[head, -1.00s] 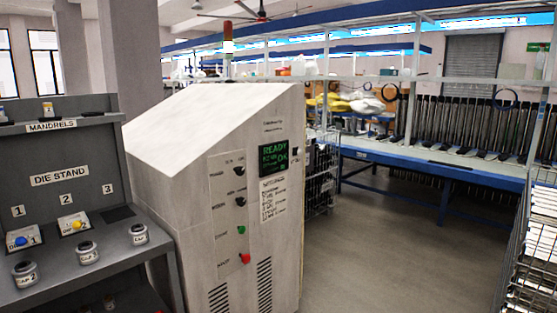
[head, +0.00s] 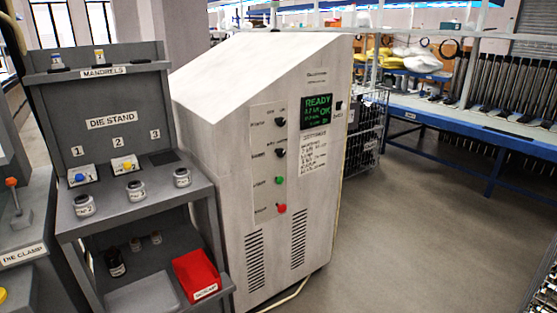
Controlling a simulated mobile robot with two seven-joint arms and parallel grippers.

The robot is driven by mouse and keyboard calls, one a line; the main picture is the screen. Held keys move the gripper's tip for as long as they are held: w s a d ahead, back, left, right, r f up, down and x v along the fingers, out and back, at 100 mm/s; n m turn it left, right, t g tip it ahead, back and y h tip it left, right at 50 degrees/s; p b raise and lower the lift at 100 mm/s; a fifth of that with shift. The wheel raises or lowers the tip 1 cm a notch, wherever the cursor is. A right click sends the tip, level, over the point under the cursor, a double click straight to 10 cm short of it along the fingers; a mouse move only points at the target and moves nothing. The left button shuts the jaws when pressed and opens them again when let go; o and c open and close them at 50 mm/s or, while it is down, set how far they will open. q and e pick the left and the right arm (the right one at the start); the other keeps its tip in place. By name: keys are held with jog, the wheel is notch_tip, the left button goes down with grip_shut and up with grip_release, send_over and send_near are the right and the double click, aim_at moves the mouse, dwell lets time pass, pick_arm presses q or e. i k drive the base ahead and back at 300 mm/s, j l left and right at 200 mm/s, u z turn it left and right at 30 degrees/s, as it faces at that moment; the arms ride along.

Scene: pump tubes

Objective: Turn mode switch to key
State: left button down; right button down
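The white control cabinet (head: 215,190) stands in the middle of the head view, with a sloped top. Its front panel has two black rotary knobs, an upper knob (head: 280,122) and a lower knob (head: 280,153). Below them are a green button (head: 279,181) and a red button (head: 282,209). The knob labels are too small to read, so I cannot tell which is the mode switch or its setting. A lit screen (head: 316,111) shows READY and OK in green. A small black switch (head: 339,105) sits right of the screen. Neither gripper is in view.
A grey die stand (head: 112,122) stands close left of the cabinet, with cups, dies and a red bin (head: 197,276). A die clamp station (head: 22,254) is at the far left. A blue-edged bench (head: 470,128) runs behind at right. Grey floor (head: 400,240) is clear right of the cabinet.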

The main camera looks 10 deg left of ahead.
aim_at(280, 152)
jog(key=i+l+u, duration=0.1)
jog(key=i+l, duration=0.3)
jog(key=i+l+u, duration=0.1)
jog(key=i+l, duration=0.3)
jog(key=l, duration=0.15)
jog(key=i+l+u, duration=0.1)
jog(key=i+l, duration=0.3)
jog(key=l, duration=0.15)
